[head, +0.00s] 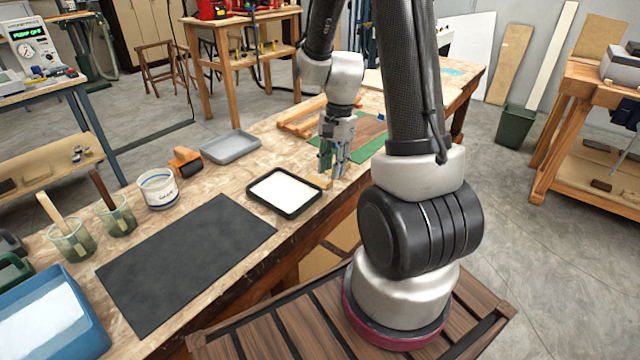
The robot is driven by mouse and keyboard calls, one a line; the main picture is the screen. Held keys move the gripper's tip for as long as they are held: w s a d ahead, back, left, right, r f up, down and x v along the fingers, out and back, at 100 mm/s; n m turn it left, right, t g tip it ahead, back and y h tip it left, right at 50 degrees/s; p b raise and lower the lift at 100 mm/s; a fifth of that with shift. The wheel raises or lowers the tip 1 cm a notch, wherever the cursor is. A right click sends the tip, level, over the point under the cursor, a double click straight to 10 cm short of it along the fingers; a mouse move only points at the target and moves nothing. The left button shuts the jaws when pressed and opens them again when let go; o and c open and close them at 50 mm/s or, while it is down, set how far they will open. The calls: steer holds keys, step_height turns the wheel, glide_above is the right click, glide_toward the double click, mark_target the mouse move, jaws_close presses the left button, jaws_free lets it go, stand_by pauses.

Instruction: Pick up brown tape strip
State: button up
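My gripper (334,172) points down over the workbench (215,205), beside the right end of a black-rimmed tray (285,192) with a white inside. Its fingers are small and partly overlapped here, so I cannot tell whether they are open or shut. A small tan piece (319,181) lies by the fingertips; I cannot tell whether it is tape or wood. A brown flat sheet (369,128) lies on a green mat (376,146) behind the gripper, partly hidden by my arm. I cannot clearly make out a brown tape strip.
A black mat (185,262) covers the near bench. Wooden bars (300,117) lie behind the gripper.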

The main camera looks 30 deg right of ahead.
mark_target(318, 179)
steer(key=f, duration=0.4)
steer(key=shift+a+f, duration=0.1)
steer(key=shift+a, duration=0.1)
jaws_close()
